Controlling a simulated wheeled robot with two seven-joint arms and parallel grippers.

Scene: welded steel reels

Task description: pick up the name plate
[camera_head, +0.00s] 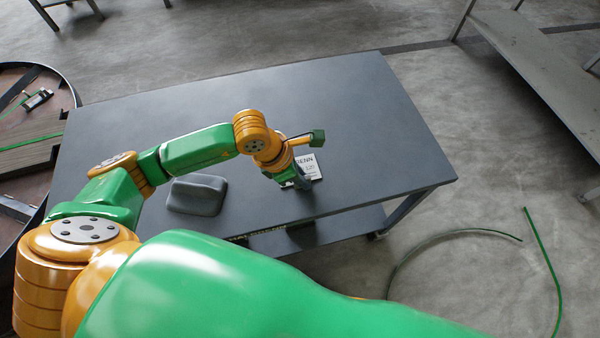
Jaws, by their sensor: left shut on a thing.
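The name plate (312,168) is a small pale plate with dark lettering. It shows at the right of the middle of the dark grey table (390,120). My left gripper (303,184) is over its left and lower part and hides some of it. The gripper is shut on the plate, though the fingertips are small and partly hidden. I cannot tell whether the plate touches the table top. My right gripper is not in view.
A dark grey rounded object (197,195) lies on the table near its front left. The table's right half is clear. A large reel (70,98) stands at the left. A grey bench (530,60) is at the upper right. A green strip (546,265) lies on the floor.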

